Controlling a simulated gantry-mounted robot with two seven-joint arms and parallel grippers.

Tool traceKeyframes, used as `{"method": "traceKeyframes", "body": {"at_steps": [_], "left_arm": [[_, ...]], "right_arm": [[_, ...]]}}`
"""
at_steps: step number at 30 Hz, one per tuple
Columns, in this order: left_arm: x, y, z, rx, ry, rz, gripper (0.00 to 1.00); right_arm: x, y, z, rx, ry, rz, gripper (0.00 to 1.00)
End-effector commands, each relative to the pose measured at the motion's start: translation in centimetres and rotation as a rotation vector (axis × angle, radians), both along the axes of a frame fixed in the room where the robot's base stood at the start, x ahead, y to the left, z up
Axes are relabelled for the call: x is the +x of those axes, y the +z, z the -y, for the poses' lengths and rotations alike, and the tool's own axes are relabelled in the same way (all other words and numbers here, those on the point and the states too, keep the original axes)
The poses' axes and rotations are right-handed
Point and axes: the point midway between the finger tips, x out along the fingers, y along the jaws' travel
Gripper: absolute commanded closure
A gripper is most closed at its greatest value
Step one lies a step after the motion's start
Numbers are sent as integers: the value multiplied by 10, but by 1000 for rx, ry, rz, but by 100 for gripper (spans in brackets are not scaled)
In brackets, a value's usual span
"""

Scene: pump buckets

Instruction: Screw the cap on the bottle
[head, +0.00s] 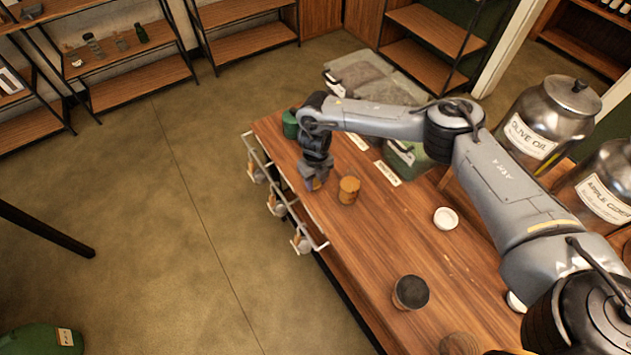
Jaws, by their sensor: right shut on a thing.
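My right gripper (316,182) points down over the far left part of the wooden table (375,240). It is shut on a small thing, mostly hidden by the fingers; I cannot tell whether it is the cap. A small amber-brown jar or bottle (348,191) stands upright on the table just right of the gripper, apart from it. A jar with a dark top (411,291) stands nearer on the table. A small round white dish or lid (446,217) lies farther right. My left gripper is not in view.
A green container (290,124) stands at the table's far left corner. A rail with hanging scoops (302,241) runs along the left edge. Large labelled jars (535,128) stand at the right. The table is clear between the amber jar and the dark-topped jar.

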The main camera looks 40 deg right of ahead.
Motion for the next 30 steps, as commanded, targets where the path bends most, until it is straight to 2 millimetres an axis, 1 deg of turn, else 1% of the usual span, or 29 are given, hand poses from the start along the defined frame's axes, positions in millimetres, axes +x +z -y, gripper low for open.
{"method": "traceKeyframes", "body": {"at_steps": [1,9,15,21,30], "left_arm": [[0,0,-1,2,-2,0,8],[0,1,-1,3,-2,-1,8],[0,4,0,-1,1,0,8],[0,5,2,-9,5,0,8],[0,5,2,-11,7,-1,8]], "right_arm": [[1,8,1,1,0,3,88],[1,54,0,1,1,3,88],[1,81,0,-1,1,2,88],[0,89,0,-1,0,1,88],[0,90,0,-1,0,0,88]]}}
